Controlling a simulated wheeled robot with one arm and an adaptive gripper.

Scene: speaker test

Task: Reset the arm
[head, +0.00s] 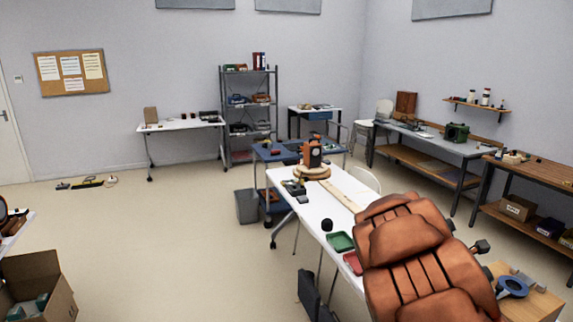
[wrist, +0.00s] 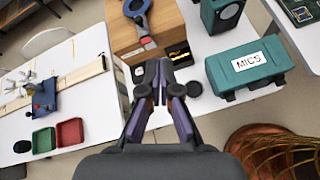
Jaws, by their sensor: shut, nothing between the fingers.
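My gripper (wrist: 157,76) shows in the wrist view with its fingers together and nothing between them. It hangs over the white table (wrist: 100,148), near the front of a wooden box (wrist: 182,22). A teal case (wrist: 235,75) labelled MICS lies to the right of the fingers.
A blue ring-shaped tool (wrist: 138,12) rests on the wooden box. A green tray (wrist: 43,141) and a red tray (wrist: 70,132) lie on the table at left. Open floor (head: 170,240) lies left of the table.

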